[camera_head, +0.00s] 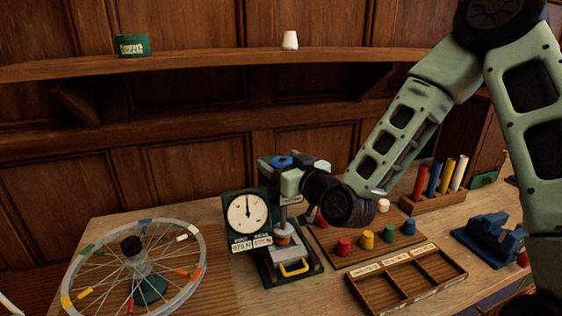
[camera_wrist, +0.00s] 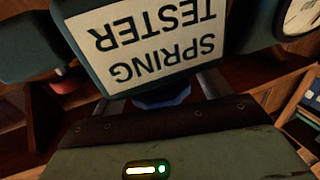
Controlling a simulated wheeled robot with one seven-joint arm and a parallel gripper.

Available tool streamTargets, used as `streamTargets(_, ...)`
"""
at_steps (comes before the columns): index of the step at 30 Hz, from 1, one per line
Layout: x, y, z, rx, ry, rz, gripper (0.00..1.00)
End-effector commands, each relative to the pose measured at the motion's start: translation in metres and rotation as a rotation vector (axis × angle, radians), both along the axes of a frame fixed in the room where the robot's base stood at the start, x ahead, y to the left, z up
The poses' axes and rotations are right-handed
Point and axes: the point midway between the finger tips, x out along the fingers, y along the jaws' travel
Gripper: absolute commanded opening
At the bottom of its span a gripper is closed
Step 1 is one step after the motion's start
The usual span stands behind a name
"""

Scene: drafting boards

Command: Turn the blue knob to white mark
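The spring tester (camera_head: 291,188) is a pale green and dark press with a white dial on the bench. A blue knob (camera_head: 283,161) sits on top of its head. In the wrist view its "SPRING TESTER" sign (camera_wrist: 150,38) appears upside down and close. A blue part (camera_wrist: 161,97), likely the knob, shows below the sign, partly covered. My gripper (camera_head: 314,166) is beside the tester's head, at its right. Its fingertips are not clear, so I cannot tell whether it touches the knob. I cannot make out a white mark.
A spoked wheel (camera_head: 140,268) lies left. At right are a board with coloured knobs (camera_head: 343,247), a compartment tray (camera_head: 407,282), a rack of coloured cylinders (camera_head: 433,203) and a blue vise-like block (camera_head: 487,239). A shelf (camera_head: 215,66) runs above.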

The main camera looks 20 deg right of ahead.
Motion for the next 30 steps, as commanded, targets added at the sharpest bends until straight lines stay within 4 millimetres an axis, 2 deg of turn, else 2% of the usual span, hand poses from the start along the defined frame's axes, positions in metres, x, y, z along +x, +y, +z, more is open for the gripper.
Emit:
streamTargets(1,0.0001,0.0,0.0,0.0,0.0,0.0,0.61)
streamTargets(4,0.0001,0.0,0.0,0.0,0.0,0.0,0.34)
streamTargets(17,0.0004,-0.0011,-0.0004,-0.003,-0.001,0.061,0.33)
streamTargets(30,0.0008,-0.0014,0.0007,-0.003,0.0,0.406,0.33)
